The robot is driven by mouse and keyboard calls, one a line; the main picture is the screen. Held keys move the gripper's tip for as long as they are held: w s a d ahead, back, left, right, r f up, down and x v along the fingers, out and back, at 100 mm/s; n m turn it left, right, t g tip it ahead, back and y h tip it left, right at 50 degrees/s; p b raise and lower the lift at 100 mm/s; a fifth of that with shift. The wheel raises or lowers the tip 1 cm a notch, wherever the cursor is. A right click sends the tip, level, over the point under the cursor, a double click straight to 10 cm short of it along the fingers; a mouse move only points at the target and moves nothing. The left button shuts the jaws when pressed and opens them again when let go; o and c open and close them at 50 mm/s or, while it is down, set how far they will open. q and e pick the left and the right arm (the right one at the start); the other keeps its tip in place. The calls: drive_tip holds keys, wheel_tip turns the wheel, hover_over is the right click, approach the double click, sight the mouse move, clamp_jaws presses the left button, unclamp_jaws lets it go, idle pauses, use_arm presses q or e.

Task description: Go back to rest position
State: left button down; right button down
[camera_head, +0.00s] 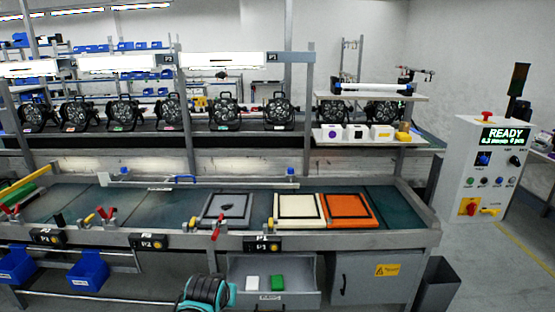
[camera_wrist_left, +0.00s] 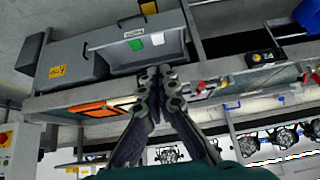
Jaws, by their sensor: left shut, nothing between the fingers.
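My left gripper (camera_wrist_left: 162,76) shows in the left wrist view with its dark fingers together and nothing between them. It appears in front of the workbench, near the open drawer in that tilted picture; its distance from the bench cannot be told. In the head view, a black and teal part of my arm (camera_head: 205,293) shows at the bottom edge, in front of the bench; no fingers show there. My right gripper is in neither view.
The workbench carries a grey tray (camera_head: 206,222), a cream tray (camera_head: 280,215) and an orange tray (camera_head: 372,218). An open drawer (camera_head: 303,299) juts out below, holding white and green blocks. Black lamps (camera_head: 122,112) line the back. A control cabinet (camera_head: 467,160) stands right.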

use_arm(q)
drive_tip(key=s+a, duration=0.2)
drive_tip(key=s, duration=0.8)
drive_tip(key=s+a, duration=0.1)
drive_tip(key=s, duration=0.9)
drive_tip(key=shift+a, duration=0.4)
